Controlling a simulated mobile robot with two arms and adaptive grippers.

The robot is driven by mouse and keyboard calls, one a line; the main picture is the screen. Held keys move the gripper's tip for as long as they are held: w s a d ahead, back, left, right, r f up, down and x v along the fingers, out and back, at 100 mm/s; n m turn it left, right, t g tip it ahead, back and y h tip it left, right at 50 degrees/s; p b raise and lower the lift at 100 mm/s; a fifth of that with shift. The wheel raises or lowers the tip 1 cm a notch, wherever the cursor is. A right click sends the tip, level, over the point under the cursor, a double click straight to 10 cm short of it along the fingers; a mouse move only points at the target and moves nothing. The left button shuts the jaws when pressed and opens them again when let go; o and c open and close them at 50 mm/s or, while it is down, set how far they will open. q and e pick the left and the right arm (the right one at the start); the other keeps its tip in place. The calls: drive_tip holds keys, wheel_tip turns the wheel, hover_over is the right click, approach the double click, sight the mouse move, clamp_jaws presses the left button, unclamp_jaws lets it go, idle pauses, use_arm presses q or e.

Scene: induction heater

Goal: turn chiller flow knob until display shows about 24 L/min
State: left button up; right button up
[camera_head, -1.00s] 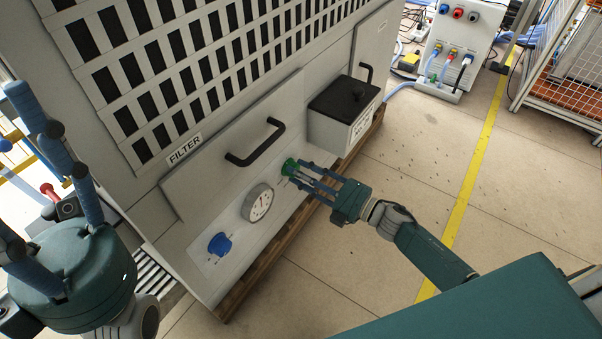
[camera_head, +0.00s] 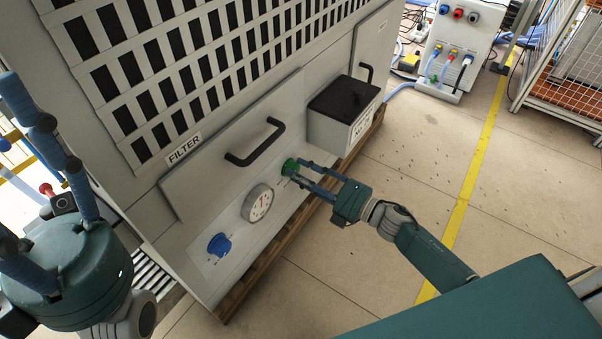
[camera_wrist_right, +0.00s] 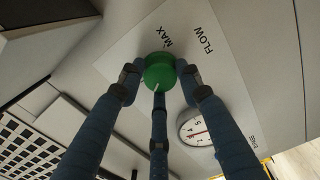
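The green flow knob (camera_head: 290,167) sits on the front panel of the big grey cabinet. It also shows in the right wrist view (camera_wrist_right: 160,71), with MAX and FLOW lettering beside it and a pale mark on its rim. My right gripper (camera_head: 301,173) has its three fingers around the knob. In the right wrist view the fingertips (camera_wrist_right: 160,78) close in on its sides and appear to touch it. My left gripper (camera_head: 40,190) is at the left edge, fingers spread, empty and away from the panel. No readable L/min display shows.
A round white dial gauge (camera_head: 257,203) and a blue knob (camera_head: 219,244) are on the same panel. A black handle (camera_head: 256,143) is above, and a black-topped box (camera_head: 343,110) juts out to the right.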

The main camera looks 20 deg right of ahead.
drive_tip(key=o, duration=0.4)
drive_tip(key=shift+w+d+f, duration=0.1)
drive_tip(key=shift+d+f, duration=0.05)
drive_tip(key=shift+d, duration=0.1)
drive_tip(key=v, duration=1.2)
